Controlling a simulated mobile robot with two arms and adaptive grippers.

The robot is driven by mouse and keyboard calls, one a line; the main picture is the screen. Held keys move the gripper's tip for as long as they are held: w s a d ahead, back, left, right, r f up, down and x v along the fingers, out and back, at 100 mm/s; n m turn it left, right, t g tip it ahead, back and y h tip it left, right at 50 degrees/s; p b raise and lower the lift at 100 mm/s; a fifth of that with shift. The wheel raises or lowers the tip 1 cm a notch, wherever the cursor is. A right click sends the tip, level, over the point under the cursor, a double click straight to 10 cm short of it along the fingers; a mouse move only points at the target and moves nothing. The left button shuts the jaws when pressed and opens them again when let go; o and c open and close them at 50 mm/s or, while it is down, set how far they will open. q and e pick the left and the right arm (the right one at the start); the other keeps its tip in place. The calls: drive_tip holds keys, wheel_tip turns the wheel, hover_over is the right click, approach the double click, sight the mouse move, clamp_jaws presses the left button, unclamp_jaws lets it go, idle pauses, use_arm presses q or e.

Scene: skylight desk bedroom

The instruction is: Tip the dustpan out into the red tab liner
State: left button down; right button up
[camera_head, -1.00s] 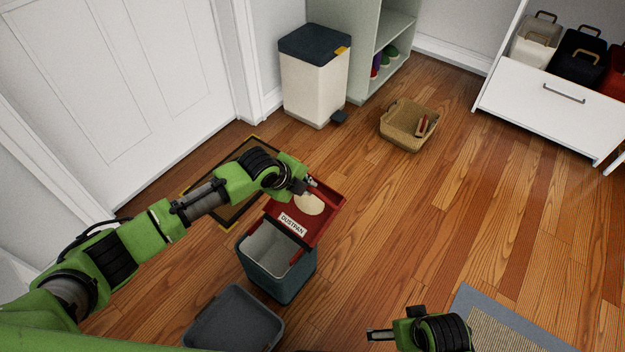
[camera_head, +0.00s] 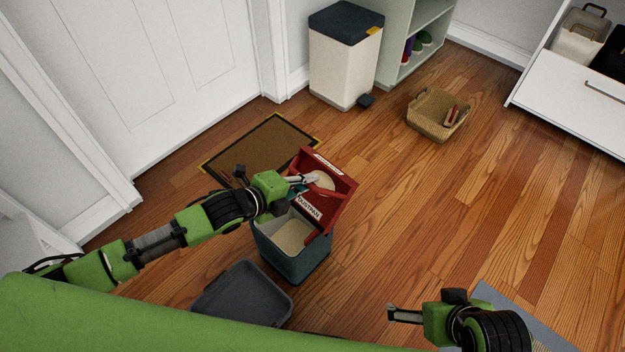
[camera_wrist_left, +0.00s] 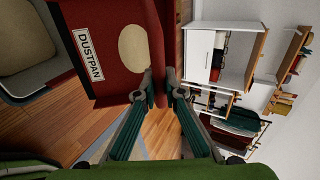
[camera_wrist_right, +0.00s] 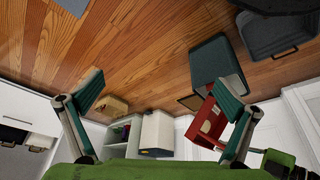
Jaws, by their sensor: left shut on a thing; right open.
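My left gripper (camera_head: 302,182) is shut on the red dustpan (camera_head: 341,200) at its left side. The dustpan, labelled DUSTPAN, is tilted above the right part of the open dark teal bin (camera_head: 310,266). A round pale patch lies on the dustpan's face; it also shows in the left wrist view (camera_wrist_left: 133,49). A beige surface shows inside the bin; I cannot tell whether it is liner or contents. No red tab is visible on the bin. My right gripper (camera_head: 396,314) is open and empty over the floor at the lower right.
A grey open container (camera_head: 243,292) stands next to the teal bin, nearer me. A doormat (camera_head: 262,150) lies behind. A white pedal bin (camera_head: 343,70) with a yellow tab and a wicker basket (camera_head: 438,115) stand further back.

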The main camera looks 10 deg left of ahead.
use_arm(q)
drive_tip(key=shift+s+a+f+t+h+b, duration=0.25)
drive_tip(key=shift+s+a+t+b, duration=0.2)
drive_tip(key=shift+s+b, duration=0.3)
drive_tip(key=shift+s+a+f+t+h+b, duration=0.1)
drive_tip(key=shift+s+a+t+h+b, duration=0.35)
drive_tip(key=shift+b, duration=0.5)
use_arm(e)
drive_tip(key=w+a+r+t+y, duration=0.1)
drive_tip(key=w+a+r+t, duration=0.1)
drive_tip(key=w+r+t, duration=0.2)
drive_tip(key=w+a+r+t+y, duration=0.1)
drive_tip(key=w+a+r+t, duration=0.2)
drive_tip(key=w, duration=0.7)
drive_tip(key=shift+r+t, duration=0.6)
drive_tip(key=shift+r, duration=0.25)
use_arm(q)
drive_tip(key=shift+s, duration=0.1)
drive_tip(key=shift+s, duration=0.1)
use_arm(e)
drive_tip(key=shift+s, duration=0.15)
